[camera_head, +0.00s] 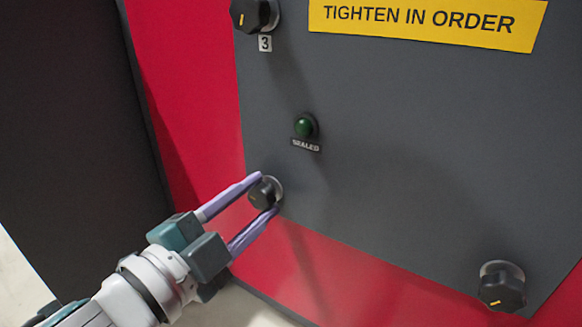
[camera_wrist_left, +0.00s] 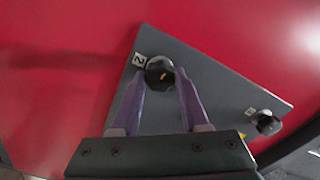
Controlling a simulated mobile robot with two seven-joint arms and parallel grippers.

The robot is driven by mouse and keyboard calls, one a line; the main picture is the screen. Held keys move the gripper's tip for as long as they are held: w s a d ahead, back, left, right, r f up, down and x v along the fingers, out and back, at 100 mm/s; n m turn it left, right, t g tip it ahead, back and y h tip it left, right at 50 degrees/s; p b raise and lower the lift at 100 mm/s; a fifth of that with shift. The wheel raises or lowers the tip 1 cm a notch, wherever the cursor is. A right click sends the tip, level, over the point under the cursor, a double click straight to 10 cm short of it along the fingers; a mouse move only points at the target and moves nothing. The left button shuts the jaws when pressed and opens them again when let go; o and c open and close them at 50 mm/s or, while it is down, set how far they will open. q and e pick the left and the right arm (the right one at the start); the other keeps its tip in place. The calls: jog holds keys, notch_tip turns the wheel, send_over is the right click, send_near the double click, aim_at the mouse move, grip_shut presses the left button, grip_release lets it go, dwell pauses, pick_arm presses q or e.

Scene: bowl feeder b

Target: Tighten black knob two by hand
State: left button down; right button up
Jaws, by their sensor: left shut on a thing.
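Black knob two (camera_head: 264,193) sits at the lower left corner of the grey panel (camera_head: 400,150). In the left wrist view the knob (camera_wrist_left: 159,72) has a label "2" beside it. My left gripper (camera_head: 270,193) has its two purple fingers on either side of this knob and is shut on it. In the left wrist view the fingertips (camera_wrist_left: 160,74) touch the knob's sides. The knob's base shows partly behind it. My right gripper is in neither view.
Black knob three (camera_head: 252,14) is at the upper left, another black knob (camera_head: 502,287) at the lower right. A green lamp (camera_head: 305,126) labelled "SEALED" sits above knob two. A yellow sign (camera_head: 425,20) reads "TIGHTEN IN ORDER". The red surface (camera_head: 180,90) surrounds the panel.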

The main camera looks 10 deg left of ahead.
pick_arm(q)
jog(key=shift+m, duration=1.6)
jog(key=shift+c, duration=2)
grip_release()
jog(key=shift+s+a, duration=0.15)
jog(key=shift+s, duration=0.2)
jog(key=p+v, duration=0.4)
jog(key=v, duration=0.5)
